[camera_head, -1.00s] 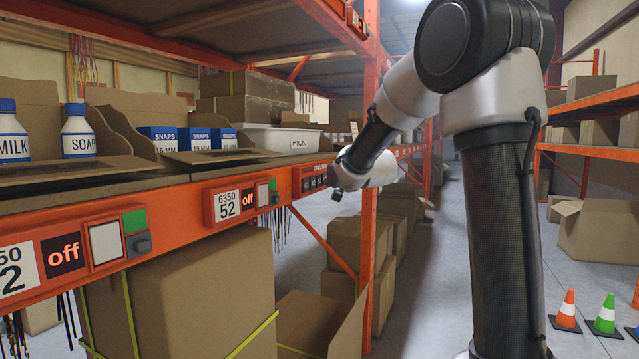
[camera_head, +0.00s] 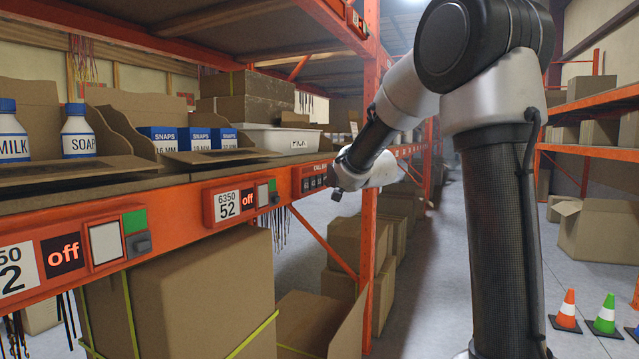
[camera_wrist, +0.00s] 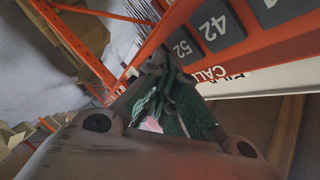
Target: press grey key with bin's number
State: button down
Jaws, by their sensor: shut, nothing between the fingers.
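The call panel (camera_head: 313,183) with its row of small grey keys is on the orange shelf beam. In the wrist view the grey key 52 (camera_wrist: 184,48) and the grey key 42 (camera_wrist: 214,24) show, with part of another key (camera_wrist: 272,8) at the top edge. My gripper (camera_wrist: 156,68) is shut and empty, its tips close to key 52; I cannot tell whether they touch it. In the head view my gripper (camera_head: 338,192) is at the panel's right end and hides part of it. A label (camera_head: 227,205) left of the panel reads 6350 and 52.
A white bin marked MILK (camera_head: 275,139) stands on the shelf above the panel. Red displays reading off (camera_head: 65,253) sit along the beam beside green and grey buttons. Cartons (camera_head: 195,285) stand below. The aisle floor (camera_head: 440,290) is clear; cones (camera_head: 567,310) stand at right.

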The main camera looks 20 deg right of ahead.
jog(key=shift+w+a, duration=0.25)
jog(key=shift+a, duration=0.05)
jog(key=shift+w+a, duration=0.3)
dwell(0.7)
dwell(0.4)
jog(key=shift+s+d, duration=0.6)
jog(key=s+d, duration=0.3)
jog(key=shift+s+d, duration=0.25)
jog(key=shift+s, duration=0.05)
dwell(0.9)
